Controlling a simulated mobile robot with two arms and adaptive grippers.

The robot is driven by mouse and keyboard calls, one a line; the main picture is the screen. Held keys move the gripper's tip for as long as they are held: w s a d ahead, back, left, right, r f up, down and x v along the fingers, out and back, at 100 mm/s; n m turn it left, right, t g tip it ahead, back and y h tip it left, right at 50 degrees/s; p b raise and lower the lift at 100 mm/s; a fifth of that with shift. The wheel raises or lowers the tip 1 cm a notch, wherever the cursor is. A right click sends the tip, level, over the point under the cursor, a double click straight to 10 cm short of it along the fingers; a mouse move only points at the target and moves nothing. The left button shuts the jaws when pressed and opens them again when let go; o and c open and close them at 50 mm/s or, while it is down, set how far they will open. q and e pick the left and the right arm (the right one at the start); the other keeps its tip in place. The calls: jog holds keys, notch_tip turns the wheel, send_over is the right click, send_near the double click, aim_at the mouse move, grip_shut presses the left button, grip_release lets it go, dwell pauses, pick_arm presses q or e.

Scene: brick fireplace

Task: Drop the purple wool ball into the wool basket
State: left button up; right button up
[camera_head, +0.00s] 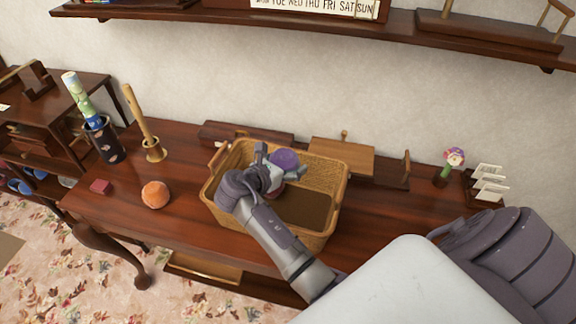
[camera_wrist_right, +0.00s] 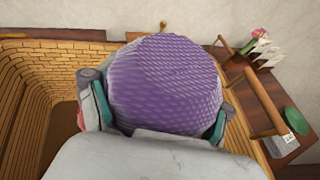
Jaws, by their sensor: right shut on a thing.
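The purple wool ball (camera_head: 286,159) is held between the fingers of my right gripper (camera_head: 268,170). In the right wrist view the purple wool ball (camera_wrist_right: 166,82) fills the middle, with a finger touching it on each side. The wool basket (camera_head: 338,205) is a woven tan rectangle on the dark wooden table. In the head view the gripper and ball overlap the basket's opening; their exact height against the rim is hard to tell. The basket's woven wall (camera_wrist_right: 22,85) also shows in the right wrist view. My left gripper is not in view.
A wooden holder (camera_head: 153,150) and a dark cup (camera_head: 104,142) stand at the back left. A card rack (camera_head: 487,186) stands at the right end.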

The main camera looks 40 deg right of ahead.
aim_at(284, 165)
jog(key=shift+f, duration=0.3)
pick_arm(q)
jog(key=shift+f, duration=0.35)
pick_arm(e)
jog(key=shift+r, duration=0.1)
jog(key=o, duration=1)
jog(key=shift+o, duration=0.2)
jog(key=shift+a, duration=0.1)
jog(key=v, duration=0.7)
jog(key=shift+s+a, duration=0.1)
jog(key=shift+a, duration=0.05)
